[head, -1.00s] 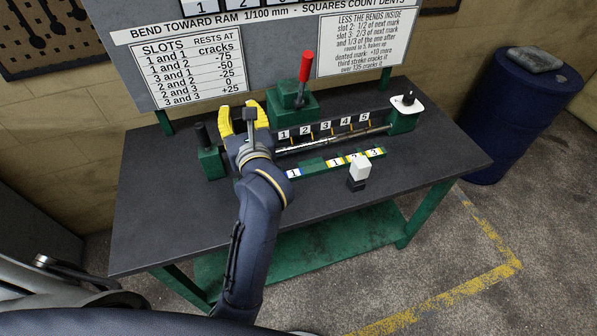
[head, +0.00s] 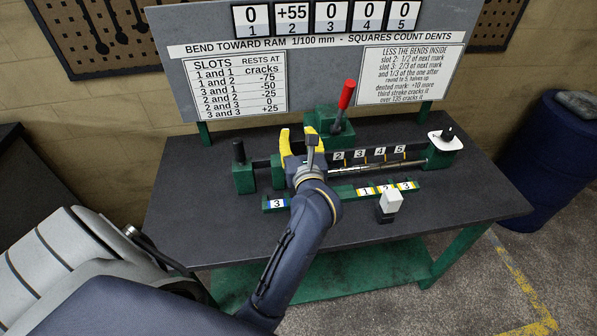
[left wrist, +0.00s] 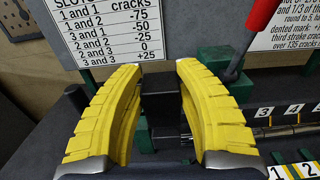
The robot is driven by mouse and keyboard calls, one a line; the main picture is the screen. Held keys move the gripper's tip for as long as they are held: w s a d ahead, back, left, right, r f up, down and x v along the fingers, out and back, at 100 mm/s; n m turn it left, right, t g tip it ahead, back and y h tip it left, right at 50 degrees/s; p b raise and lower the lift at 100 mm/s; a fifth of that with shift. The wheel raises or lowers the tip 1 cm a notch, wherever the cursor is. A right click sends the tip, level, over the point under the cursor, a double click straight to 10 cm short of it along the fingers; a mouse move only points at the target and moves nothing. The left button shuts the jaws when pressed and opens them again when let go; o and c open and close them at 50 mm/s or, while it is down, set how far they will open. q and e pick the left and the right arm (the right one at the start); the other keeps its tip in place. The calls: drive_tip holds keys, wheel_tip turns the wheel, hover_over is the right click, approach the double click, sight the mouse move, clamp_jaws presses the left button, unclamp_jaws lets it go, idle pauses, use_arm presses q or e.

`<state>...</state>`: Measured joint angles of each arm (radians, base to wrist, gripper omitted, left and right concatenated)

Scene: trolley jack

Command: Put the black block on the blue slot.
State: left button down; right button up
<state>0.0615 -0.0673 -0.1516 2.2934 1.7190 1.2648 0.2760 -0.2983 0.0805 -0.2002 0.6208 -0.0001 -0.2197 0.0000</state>
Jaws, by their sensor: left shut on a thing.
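My left gripper (head: 298,143) has yellow fingers and is over the bench, at the left part of the green press fixture. In the left wrist view a black block (left wrist: 160,98) sits between the yellow fingers, which are shut on it. The front green rail carries a blue-marked slot label 3 (head: 278,203) at its left end, in front of and below the gripper. My left arm hides the rail's middle, with any other blue slots there. Yellow-marked slots 1 to 3 (head: 385,188) are on the rail's right part. My right gripper is not in view.
A red-handled lever (head: 346,95) rises behind the fixture. A metal bar (head: 375,167) lies across it near number tags. The sign board (head: 320,65) stands behind; its second display reads +55. The bench's left side is clear.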

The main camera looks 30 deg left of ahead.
use_arm(q)
drive_tip(key=shift+f, duration=6)
drive_tip(key=shift+f, duration=0.1)
drive_tip(key=c, duration=0.9)
unclamp_jaws()
drive_tip(key=shift+f, duration=0.1)
drive_tip(key=shift+c, duration=0.2)
drive_tip(key=v, duration=1.2)
